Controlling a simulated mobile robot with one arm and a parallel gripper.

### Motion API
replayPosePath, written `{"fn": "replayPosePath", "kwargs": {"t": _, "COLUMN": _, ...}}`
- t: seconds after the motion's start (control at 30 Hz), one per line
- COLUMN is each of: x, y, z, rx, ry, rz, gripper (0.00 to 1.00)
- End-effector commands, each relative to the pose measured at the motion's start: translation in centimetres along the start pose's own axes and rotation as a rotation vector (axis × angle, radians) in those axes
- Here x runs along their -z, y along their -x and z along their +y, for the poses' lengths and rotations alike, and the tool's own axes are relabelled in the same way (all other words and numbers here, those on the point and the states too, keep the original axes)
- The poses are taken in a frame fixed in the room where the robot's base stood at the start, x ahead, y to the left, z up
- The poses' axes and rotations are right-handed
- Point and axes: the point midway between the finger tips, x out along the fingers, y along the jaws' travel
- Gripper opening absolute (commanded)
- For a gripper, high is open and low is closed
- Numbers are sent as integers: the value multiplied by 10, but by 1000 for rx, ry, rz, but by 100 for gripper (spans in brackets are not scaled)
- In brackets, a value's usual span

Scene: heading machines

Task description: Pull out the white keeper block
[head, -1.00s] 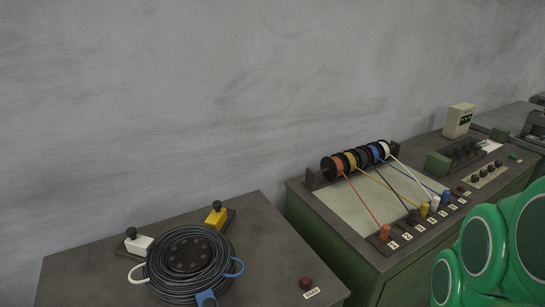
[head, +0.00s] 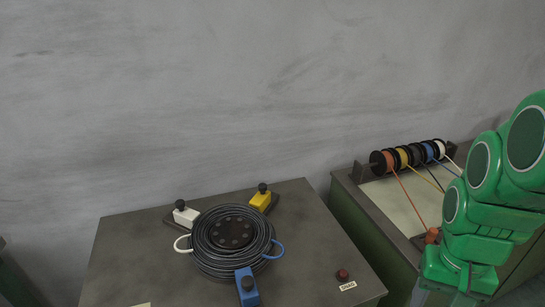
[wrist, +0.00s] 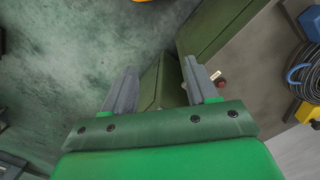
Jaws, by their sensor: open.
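The white keeper block (head: 186,214) with a black knob on top sits at the back left of the black cable coil (head: 214,252) on the left cabinet top. A white loop (head: 181,244) sticks out of the coil just in front of it. A yellow block (head: 261,199) stands at the back right of the coil and a blue block (head: 247,286) at its front. In the wrist view the coil (wrist: 306,76) and yellow block (wrist: 308,112) show at the right edge; the white block is not visible there. My gripper (wrist: 160,82) is open and empty, well away from the blocks.
A red button (head: 342,274) with a label is at the cabinet's front right. A second green cabinet (head: 345,220) with a rack of coloured spools (head: 410,155) stands to the right, across a narrow gap. The left cabinet top is otherwise clear.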

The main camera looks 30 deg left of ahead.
Motion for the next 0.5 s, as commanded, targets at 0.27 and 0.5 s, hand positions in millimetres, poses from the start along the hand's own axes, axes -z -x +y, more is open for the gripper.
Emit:
{"fn": "replayPosePath", "kwargs": {"t": 0.27, "x": 79, "y": 18, "z": -49, "rx": -29, "ry": 74, "rz": 78, "gripper": 58}}
{"fn": "replayPosePath", "kwargs": {"t": 0.5, "x": 137, "y": 27, "z": -107, "rx": -45, "ry": 145, "rz": 146, "gripper": 58}}
